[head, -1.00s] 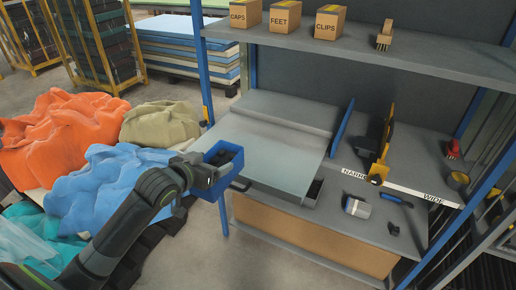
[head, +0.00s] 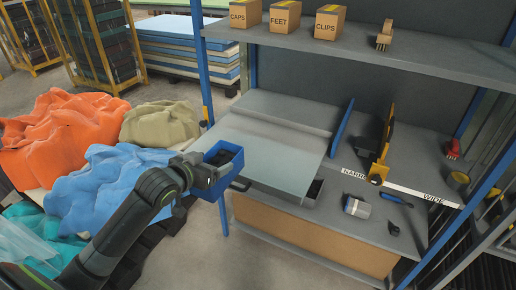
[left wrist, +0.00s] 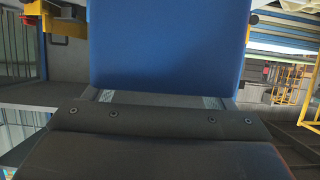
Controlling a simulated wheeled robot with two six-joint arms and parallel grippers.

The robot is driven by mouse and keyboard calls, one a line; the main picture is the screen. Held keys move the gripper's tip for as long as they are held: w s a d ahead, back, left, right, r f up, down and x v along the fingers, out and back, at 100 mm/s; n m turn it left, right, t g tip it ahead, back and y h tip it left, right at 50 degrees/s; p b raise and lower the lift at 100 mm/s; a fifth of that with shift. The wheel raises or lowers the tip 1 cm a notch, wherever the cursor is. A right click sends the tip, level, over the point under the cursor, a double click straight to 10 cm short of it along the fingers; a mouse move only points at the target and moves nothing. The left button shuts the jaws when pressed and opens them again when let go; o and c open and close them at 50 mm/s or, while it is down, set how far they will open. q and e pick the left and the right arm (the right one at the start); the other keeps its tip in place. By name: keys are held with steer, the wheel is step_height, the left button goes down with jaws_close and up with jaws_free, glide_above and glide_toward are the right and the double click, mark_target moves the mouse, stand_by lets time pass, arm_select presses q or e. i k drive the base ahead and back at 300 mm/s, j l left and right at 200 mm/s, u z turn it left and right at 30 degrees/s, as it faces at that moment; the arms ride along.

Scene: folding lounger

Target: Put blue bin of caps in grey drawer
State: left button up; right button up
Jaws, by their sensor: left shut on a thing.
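The blue bin (head: 222,165) is in my left gripper (head: 207,172), which is shut on its near left side. The bin is held upright in the air at the left end of the bench, and dark contents show inside; I cannot make out the single pieces. In the left wrist view the bin's blue wall (left wrist: 168,45) fills the middle above the gripper (left wrist: 160,105). My right gripper is not in view.
A blue upright post (head: 203,75) stands just behind the bin. Boxes labelled CAPS (head: 245,14), FEET (head: 284,17) and CLIPS (head: 330,22) sit on the upper shelf. A white-and-dark roll (head: 357,207) lies on the lower surface. Heaped fabric (head: 120,190) lies to the left.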

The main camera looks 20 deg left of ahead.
mark_target(258, 147)
steer(key=i, duration=1)
